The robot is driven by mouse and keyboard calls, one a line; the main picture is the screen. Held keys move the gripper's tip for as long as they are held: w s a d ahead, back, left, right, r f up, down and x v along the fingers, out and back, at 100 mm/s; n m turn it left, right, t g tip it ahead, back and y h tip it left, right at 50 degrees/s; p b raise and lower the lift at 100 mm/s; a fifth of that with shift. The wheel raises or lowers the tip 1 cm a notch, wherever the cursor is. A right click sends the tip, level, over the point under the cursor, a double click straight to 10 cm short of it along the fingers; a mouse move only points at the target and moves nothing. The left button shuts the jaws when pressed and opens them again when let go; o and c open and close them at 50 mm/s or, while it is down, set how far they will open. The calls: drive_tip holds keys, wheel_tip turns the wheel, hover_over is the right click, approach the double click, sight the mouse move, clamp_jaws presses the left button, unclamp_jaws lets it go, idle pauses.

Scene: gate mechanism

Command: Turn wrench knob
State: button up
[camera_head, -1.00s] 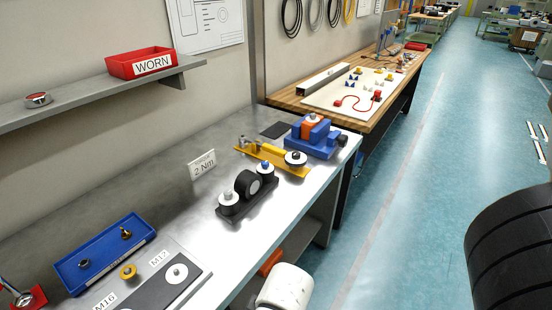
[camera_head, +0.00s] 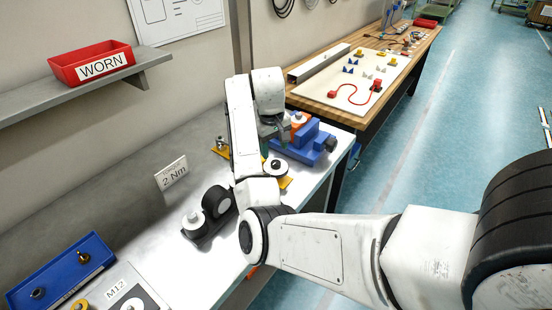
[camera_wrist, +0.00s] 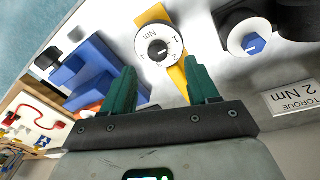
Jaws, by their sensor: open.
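The wrench knob (camera_wrist: 159,49) is a round white dial with numbers and a dark centre, mounted on a yellow wrench body (camera_wrist: 154,14). In the head view the knob (camera_head: 277,167) sits on the bench, just below my gripper (camera_head: 273,143). In the wrist view my gripper (camera_wrist: 161,66) is open and empty, with its two green fingers apart. The knob shows beyond the fingertips, between their lines; I cannot tell the height gap. A sign (camera_wrist: 296,99) reads "TORQUE 2 Nm"; it also stands on the bench in the head view (camera_head: 172,172).
A blue fixture with an orange part (camera_head: 312,143) stands close behind the knob. A black fixture with a white disc and blue knob (camera_wrist: 252,44) is on the other side. A blue tray (camera_head: 62,270) and a shelf with a red WORN bin (camera_head: 70,66) are at left.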

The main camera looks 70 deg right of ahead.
sight(276, 162)
wheel_tip(276, 162, up, 4)
drive_tip(key=d+f+y, duration=0.1)
drive_tip(key=d+y, duration=0.1)
drive_tip(key=f, duration=1)
drive_tip(key=shift+w+d+p, duration=0.1)
drive_tip(key=shift+w+p, duration=0.1)
drive_tip(key=shift+p, duration=0.15)
drive_tip(key=shift+c, duration=0.2)
drive_tip(key=c, duration=1)
drive_tip(key=shift+m, duration=0.5)
drive_tip(key=m+p, duration=0.2)
drive_tip(key=m, duration=0.2)
drive_tip(key=shift+m, duration=0.3)
drive_tip(key=m+p, duration=0.1)
drive_tip(key=m, duration=0.5)
drive_tip(key=shift+m, duration=0.3)
